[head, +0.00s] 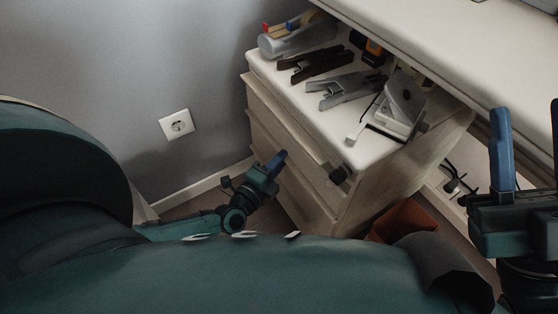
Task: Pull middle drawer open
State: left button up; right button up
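A pale wooden drawer cabinet (395,180) stands beside the grey wall, its drawer fronts facing lower left. The top drawer front (285,118) is just under the white top, and the middle drawer front (268,142) shows below it. I see no clear gap that shows a drawer pulled out. My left gripper (279,160) is at the cabinet's front, over the middle drawer area, with one blue finger showing. It hides part of the front, and I cannot tell whether it touches or grips a handle. My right gripper (528,135) is raised at the right, fingers apart and empty.
A black knob-like piece (339,175) is at the front corner. A white desk (450,40) overhangs at right. A wall socket (177,124) is at left.

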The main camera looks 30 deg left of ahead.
pick_arm(q)
grip_shut()
pick_arm(e)
jog(key=shift+f, duration=0.1)
pick_arm(q)
jog(key=shift+s+a, duration=0.1)
